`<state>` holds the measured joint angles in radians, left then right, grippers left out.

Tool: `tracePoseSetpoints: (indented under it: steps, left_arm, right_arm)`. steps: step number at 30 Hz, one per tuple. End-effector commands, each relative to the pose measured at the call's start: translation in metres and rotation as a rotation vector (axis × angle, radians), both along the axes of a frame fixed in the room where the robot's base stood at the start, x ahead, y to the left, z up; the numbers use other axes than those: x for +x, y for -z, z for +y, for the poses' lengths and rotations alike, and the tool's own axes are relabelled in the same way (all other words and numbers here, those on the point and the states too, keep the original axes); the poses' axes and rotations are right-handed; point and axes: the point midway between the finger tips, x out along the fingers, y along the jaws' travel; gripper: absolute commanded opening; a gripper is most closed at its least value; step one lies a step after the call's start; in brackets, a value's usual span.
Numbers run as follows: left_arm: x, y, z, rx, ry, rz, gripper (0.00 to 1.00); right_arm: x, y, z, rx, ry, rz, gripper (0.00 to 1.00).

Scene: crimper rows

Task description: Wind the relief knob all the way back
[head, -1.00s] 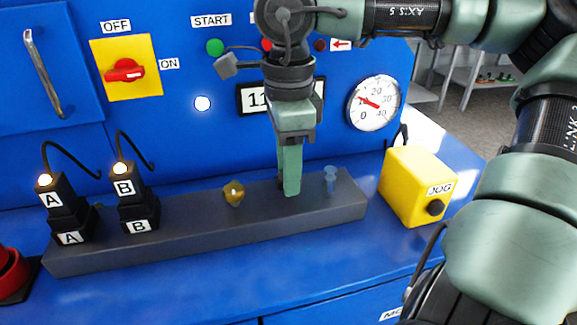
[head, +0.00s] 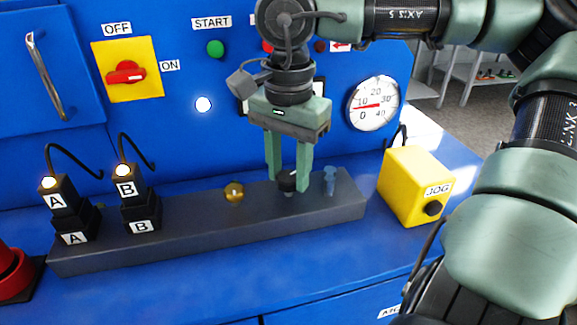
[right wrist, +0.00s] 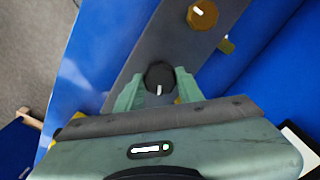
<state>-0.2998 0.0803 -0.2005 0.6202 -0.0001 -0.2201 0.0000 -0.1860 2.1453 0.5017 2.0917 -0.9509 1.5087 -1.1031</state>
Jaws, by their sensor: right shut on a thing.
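A small black knob (head: 287,182) with a white mark stands on the dark grey block (head: 190,226), right of its middle. No label shows beside it. My right gripper (head: 289,179) points down from above and is shut on this knob, one finger on each side. In the right wrist view the knob (right wrist: 159,76) sits between the two green fingertips. The round gauge (head: 373,103) on the blue panel has its red needle pointing left, low on the scale. My left gripper is not in view.
On the block, a brass knob (head: 234,192) stands left of the held knob and a blue fitting (head: 330,180) close on its right. Black plugs A (head: 66,207) and B (head: 135,195) are at the left. A yellow JOG box (head: 416,186) stands at the right.

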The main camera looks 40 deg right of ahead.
Motion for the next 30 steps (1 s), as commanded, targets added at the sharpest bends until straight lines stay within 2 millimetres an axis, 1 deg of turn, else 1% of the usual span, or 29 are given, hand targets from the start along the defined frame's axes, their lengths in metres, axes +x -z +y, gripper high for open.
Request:
tracePoseSetpoints:
  steps: [7, 20, 21, 22, 23, 30]
  left_arm:
    - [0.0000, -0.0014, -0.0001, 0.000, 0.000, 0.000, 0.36]
    - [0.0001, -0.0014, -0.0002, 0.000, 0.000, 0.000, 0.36]
    - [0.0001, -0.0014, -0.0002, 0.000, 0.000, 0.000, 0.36]
    - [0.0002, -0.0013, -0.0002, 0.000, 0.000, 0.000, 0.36]
    - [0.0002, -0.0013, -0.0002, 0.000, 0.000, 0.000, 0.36]
    - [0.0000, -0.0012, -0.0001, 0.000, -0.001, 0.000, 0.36]
  right_arm:
    - [0.0010, -0.0016, 0.0004, 0.002, -0.055, -0.005, 0.00]
    - [0.0010, -0.0015, 0.0002, 0.001, -0.064, -0.005, 0.00]
    - [0.0009, -0.0015, 0.0002, 0.001, -0.065, -0.005, 0.45]
    - [0.0009, -0.0014, 0.0002, 0.001, -0.064, -0.005, 0.54]
    - [0.0008, -0.0013, 0.0002, 0.001, -0.064, -0.004, 0.59]
    - [0.0003, -0.0005, 0.0001, 0.000, -0.063, -0.002, 0.59]
